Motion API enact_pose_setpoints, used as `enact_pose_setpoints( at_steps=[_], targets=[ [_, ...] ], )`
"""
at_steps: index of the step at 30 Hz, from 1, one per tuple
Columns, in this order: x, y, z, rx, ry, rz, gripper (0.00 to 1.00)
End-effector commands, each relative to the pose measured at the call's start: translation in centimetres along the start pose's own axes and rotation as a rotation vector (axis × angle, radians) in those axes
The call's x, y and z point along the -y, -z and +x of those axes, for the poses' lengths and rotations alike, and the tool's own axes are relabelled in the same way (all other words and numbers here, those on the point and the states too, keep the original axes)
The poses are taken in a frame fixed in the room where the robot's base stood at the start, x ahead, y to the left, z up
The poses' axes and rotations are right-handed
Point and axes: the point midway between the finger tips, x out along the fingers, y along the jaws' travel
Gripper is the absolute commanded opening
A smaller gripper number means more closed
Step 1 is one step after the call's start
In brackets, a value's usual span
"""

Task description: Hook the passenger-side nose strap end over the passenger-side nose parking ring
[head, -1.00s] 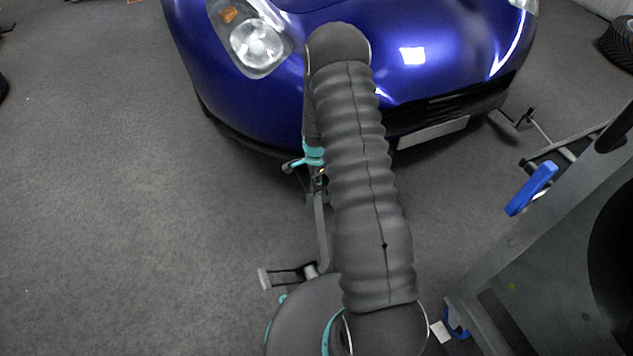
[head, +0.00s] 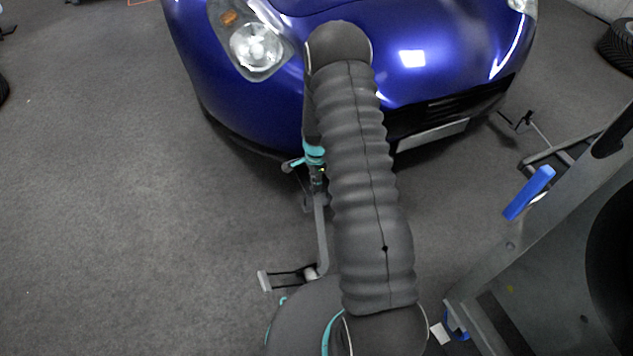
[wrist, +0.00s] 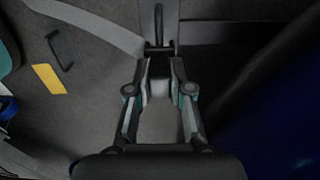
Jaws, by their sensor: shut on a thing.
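My gripper (wrist: 158,58) is shut on the strap end (wrist: 157,30), a dark fitting with a narrow loop, at the top middle of the wrist view. A grey strap (wrist: 95,22) runs from there to the upper left. In the head view my gripper (head: 314,178) is low at the front of the blue car (head: 250,110), partly hidden by my arm. The grey strap (head: 321,240) runs down from it toward a floor bracket (head: 288,278). I cannot make out the parking ring with certainty in either view.
A grey machine frame with a blue handle (head: 530,193) stands on the right. A dark stand with a thin rod (head: 523,121) is by the car's other front corner. A yellow patch (wrist: 48,78) and a black handle-like piece (wrist: 61,48) show on the floor. Carpet at the left is clear.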

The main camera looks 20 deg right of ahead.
Motion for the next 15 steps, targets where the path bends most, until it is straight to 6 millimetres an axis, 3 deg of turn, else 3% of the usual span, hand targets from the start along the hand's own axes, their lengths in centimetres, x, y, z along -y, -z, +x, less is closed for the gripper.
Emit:
enact_pose_setpoints(
  at_steps=[15],
  targets=[
    [0.0, 0.0, -2.4, 0.000, 0.000, 0.000, 0.00]
  ],
)
